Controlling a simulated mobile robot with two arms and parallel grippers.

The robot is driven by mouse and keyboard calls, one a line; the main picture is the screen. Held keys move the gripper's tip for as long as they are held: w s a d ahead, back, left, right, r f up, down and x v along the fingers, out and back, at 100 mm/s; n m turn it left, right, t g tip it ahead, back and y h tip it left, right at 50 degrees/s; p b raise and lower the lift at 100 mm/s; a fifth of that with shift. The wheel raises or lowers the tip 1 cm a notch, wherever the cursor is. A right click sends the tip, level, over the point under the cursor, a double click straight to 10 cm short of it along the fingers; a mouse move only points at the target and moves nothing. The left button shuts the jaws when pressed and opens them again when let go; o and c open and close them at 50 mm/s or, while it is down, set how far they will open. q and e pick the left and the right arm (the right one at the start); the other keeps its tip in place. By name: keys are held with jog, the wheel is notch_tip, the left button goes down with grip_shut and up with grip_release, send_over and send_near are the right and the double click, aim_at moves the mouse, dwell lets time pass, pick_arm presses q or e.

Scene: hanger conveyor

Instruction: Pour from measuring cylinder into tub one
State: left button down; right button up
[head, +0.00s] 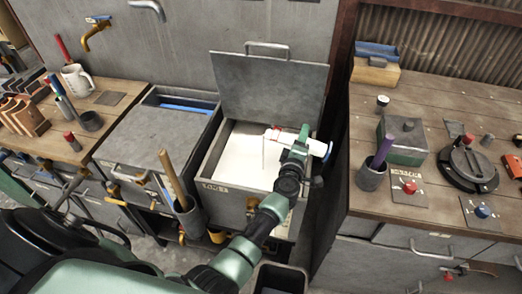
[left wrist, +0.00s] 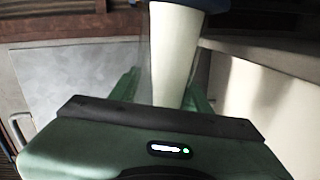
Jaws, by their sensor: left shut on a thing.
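The tub (head: 208,165) is a grey metal box with its lid (head: 270,90) raised at the back; its front label is too small to read surely. White material fills its inside. My left gripper (head: 303,143) is over the tub's right side, shut on the white measuring cylinder (head: 317,148). The cylinder lies nearly level, its end with a red mark pointing left over the tub. A thin line hangs below that end; I cannot tell surely if it is a stream. In the left wrist view the cylinder (left wrist: 174,55) stands between the green fingers, with a dark blue end at the top.
A wooden bench (head: 430,100) on the right carries a cup with a purple stick (head: 372,175), a green box (head: 402,140) and a round black device (head: 467,165).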

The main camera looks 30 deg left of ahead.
dwell(0.4)
pick_arm(q)
jog(key=shift+f+n+b, duration=0.35)
jog(key=shift+n+b, duration=0.05)
jog(key=shift+b, duration=0.15)
jog(key=shift+a, duration=0.1)
dwell(0.9)
jog(key=shift+f+n, duration=0.1)
jog(key=shift+n, duration=0.5)
jog(key=shift+a+h, duration=0.1)
jog(key=shift+h, duration=0.2)
dwell(0.5)
jog(key=shift+a+r+n+p, duration=0.15)
jog(key=shift+r+n+p, duration=0.2)
jog(key=shift+r+n, duration=0.25)
